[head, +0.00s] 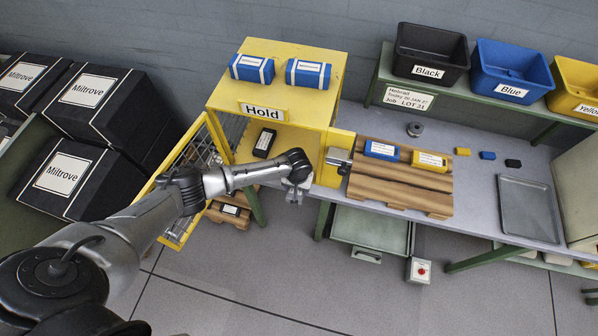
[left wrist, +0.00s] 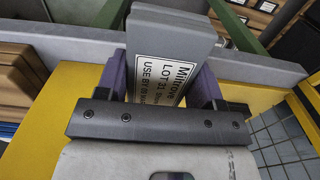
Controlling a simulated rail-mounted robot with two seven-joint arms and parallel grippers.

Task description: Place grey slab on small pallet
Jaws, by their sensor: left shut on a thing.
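The grey slab (left wrist: 172,22) has a white label reading "Miltrove LOT 31" and shows in the left wrist view. My left gripper (left wrist: 162,85) is shut on it, with one finger on each side. In the head view my left gripper (head: 296,190) is in front of the yellow Hold cabinet, near the table's left end; the slab is hard to make out there. A small wooden pallet (head: 214,214) lies low, below the cabinet, with a dark labelled block (head: 232,210) on it. My right gripper is not in view.
The yellow Hold cabinet (head: 224,98) has its mesh door (head: 190,180) swung open and a black block (head: 264,142) inside. A larger wooden pallet (head: 385,192) on the table bears blue and yellow blocks. A green table leg (head: 254,206) stands near the small pallet.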

